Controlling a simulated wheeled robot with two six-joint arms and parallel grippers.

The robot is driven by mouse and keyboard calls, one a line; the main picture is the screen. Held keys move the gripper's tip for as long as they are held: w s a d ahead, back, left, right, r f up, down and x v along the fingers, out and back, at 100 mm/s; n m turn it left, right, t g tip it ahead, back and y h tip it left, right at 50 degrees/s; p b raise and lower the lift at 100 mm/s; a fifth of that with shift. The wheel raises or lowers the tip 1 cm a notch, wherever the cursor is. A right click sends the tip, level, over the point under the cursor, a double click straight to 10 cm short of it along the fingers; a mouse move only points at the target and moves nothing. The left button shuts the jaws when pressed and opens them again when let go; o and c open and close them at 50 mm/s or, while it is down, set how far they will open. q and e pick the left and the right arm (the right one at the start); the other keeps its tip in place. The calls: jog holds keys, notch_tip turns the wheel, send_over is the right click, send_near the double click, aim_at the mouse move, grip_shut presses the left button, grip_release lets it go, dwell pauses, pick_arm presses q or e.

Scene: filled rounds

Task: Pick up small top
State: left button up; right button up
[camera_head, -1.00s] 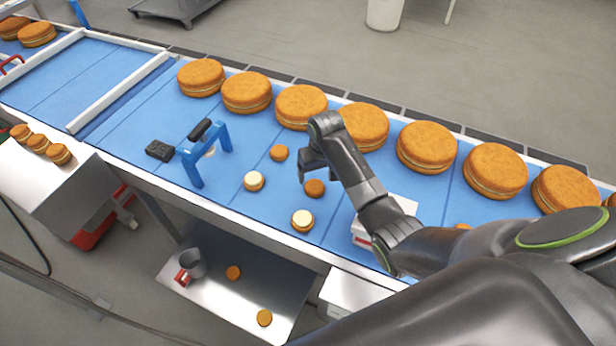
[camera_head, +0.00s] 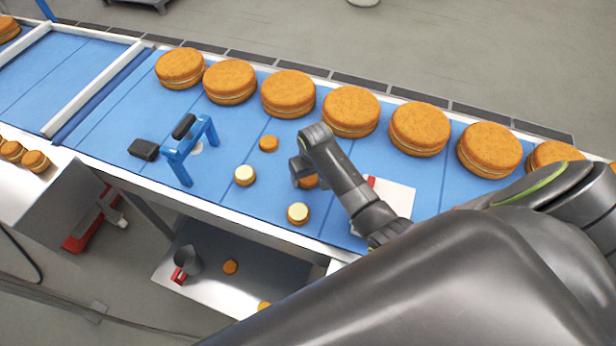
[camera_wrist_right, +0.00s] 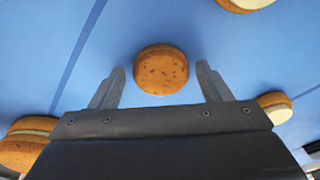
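A small brown top (camera_head: 309,182) lies flat on the blue belt and is partly hidden by my right gripper (camera_head: 299,173) in the head view. In the right wrist view this small top (camera_wrist_right: 162,72) sits between the tips of the two open fingers, with blue gaps on both sides. Another small top (camera_head: 269,143) lies on the belt further back and left. Two small rounds with pale cream on top, one at the left (camera_head: 244,176) and one nearer (camera_head: 298,214), stand close by. My left gripper is not in view.
Large filled rounds (camera_head: 350,111) line the belt's far side. A blue stand (camera_head: 178,157) and a black block (camera_head: 144,149) are left of my gripper. A white box (camera_head: 396,196) is just right. A lower shelf holds a metal mug (camera_head: 187,260).

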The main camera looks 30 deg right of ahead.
jog(key=shift+c, duration=1.1)
jog(key=shift+w+f, duration=0.1)
jog(key=shift+w, duration=0.15)
jog(key=shift+c, duration=1.4)
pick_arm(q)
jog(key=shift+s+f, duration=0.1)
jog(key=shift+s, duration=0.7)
